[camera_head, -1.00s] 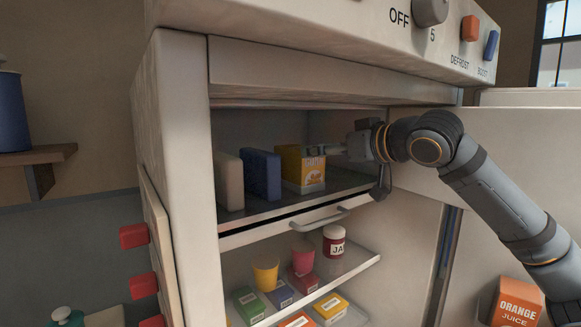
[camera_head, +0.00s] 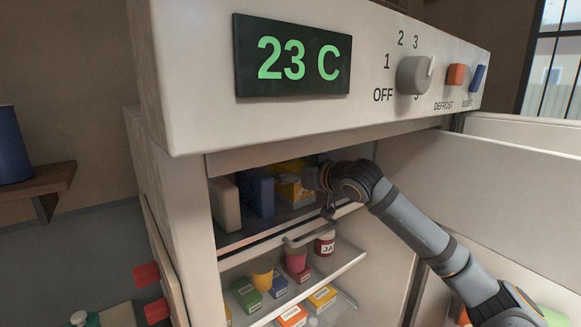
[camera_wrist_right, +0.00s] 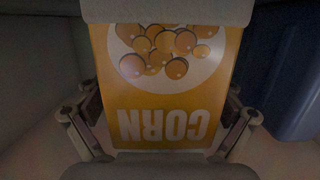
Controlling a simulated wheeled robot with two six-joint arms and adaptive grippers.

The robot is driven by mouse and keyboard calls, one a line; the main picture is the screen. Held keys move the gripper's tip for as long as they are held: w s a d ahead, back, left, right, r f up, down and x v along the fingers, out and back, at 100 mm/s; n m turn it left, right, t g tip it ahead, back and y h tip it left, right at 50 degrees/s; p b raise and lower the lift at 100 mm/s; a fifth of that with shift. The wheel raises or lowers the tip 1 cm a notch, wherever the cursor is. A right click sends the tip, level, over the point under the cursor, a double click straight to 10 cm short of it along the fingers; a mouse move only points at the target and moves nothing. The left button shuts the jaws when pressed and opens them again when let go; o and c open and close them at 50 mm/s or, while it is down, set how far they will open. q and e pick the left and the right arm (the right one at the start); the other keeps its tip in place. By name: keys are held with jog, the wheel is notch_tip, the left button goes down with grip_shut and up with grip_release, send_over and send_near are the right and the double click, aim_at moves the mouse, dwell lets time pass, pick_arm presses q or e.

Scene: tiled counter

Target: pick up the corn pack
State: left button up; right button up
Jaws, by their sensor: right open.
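The corn pack (camera_head: 291,193) is a yellow box standing on the upper shelf inside the open fridge, partly hidden by my right gripper in the head view. In the right wrist view the corn pack (camera_wrist_right: 160,110) fills the middle, its CORN lettering upside down. My right gripper (camera_head: 308,180) reaches into the compartment from the right. Its fingers (camera_wrist_right: 161,118) are open, one on each side of the pack, with small gaps seeming to remain between finger and box. My left gripper is not in view.
A blue box (camera_head: 258,192) and a pale box (camera_head: 226,203) stand left of the pack. Below, a lower shelf holds a jam jar (camera_head: 325,243), cups and small boxes. The control panel (camera_head: 210,105) overhangs the compartment; the open door (camera_head: 490,190) is at right.

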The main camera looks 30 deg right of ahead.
jog(key=c, duration=1.6)
jog(key=shift+c, duration=0.2)
